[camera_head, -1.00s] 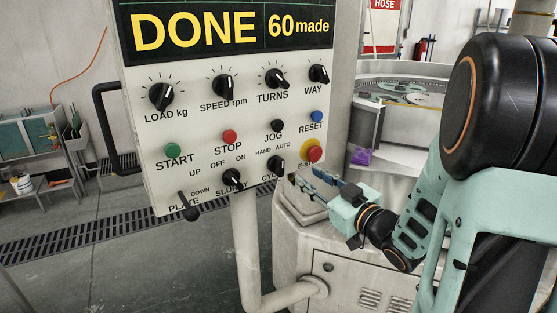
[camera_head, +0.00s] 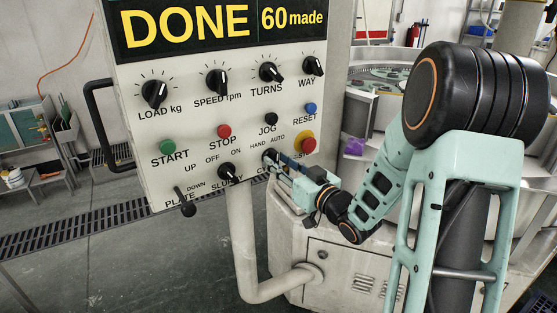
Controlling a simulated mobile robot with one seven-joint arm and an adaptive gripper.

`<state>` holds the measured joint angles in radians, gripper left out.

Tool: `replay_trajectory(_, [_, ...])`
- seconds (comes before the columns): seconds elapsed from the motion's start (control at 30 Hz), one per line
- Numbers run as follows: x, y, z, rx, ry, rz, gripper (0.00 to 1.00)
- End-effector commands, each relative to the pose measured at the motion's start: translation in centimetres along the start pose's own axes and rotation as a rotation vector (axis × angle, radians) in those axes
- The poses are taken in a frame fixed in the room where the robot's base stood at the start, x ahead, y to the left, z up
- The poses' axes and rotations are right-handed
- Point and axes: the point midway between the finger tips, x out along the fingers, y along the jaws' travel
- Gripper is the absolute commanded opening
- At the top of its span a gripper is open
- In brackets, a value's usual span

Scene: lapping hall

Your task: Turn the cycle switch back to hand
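The cycle switch (camera_head: 270,156) is a black knob at the lower right of the white control panel (camera_head: 215,115), under the labels HAND and AUTO. Its pointer direction is too small and too covered to read. My gripper (camera_head: 279,160) reaches in from the right with its fingertips at the knob. The fingers cover part of the CYCLE label and the knob's right side. I cannot tell whether they touch the knob or how far apart they are.
The red emergency stop (camera_head: 308,146) on its yellow ring sits just above my fingers. The SLURRY knob (camera_head: 227,172) is close on the left, and the JOG button (camera_head: 271,119) is above. The panel display (camera_head: 215,22) reads DONE, 60 made. A pale pipe (camera_head: 244,240) stands below.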

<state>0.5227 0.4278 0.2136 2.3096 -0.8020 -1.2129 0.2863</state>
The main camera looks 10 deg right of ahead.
Motion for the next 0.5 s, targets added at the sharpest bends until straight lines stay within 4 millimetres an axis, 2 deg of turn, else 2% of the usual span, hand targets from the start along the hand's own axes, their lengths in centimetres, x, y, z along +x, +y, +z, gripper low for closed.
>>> replay_trajectory(0.37, [0.58, 0.02, 0.02, -0.001, 0.000, 0.000, 0.28])
replay_trajectory(0.5, [0.57, 0.02, 0.01, -0.001, 0.000, 0.000, 0.12])
